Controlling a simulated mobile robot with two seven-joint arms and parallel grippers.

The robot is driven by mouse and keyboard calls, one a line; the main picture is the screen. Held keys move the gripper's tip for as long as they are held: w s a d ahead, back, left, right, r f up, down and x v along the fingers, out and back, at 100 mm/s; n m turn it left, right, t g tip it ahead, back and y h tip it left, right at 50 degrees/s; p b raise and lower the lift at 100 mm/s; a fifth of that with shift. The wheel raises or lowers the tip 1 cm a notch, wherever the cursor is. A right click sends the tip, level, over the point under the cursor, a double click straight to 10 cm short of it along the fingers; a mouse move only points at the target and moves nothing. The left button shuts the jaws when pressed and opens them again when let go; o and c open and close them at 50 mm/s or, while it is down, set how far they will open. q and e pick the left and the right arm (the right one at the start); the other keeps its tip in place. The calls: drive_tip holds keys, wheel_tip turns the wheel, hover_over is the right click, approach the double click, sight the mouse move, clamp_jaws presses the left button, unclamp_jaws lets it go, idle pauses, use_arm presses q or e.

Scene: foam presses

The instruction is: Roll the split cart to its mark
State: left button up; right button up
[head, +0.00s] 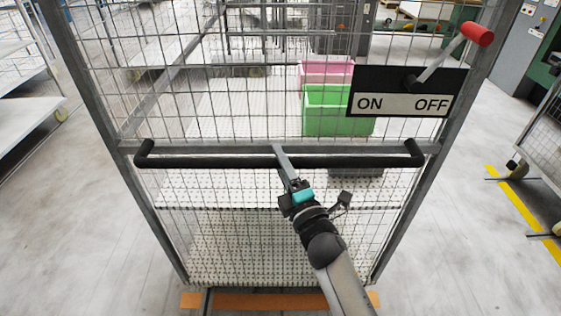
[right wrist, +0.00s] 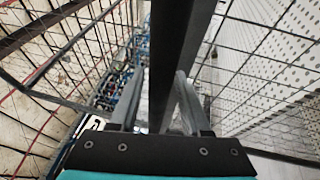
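The cart (head: 220,143) stands upright in front of me, a grey-framed mesh cage with a perforated lower deck. Its dark push handle (head: 210,161) runs across the front. My right gripper (head: 280,155) is at the middle of the handle, with a finger reaching over the bar. In the right wrist view the dark bar (right wrist: 176,45) passes between the two fingers, and a narrow gap shows beside the left finger. A lever with a red knob (head: 480,34) stands up-right above an ON/OFF plate (head: 405,103), on the OFF side. My left gripper is out of view.
A green bin (head: 335,110) and a pink bin (head: 328,72) show through the mesh. Orange strips (head: 280,301) lie at the cart's front foot. White shelving (head: 25,110) stands left, another mesh cart (head: 546,140) right beside a yellow floor line (head: 522,205). Bare floor flanks the cart.

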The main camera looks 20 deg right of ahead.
clamp_jaws()
idle(1.1)
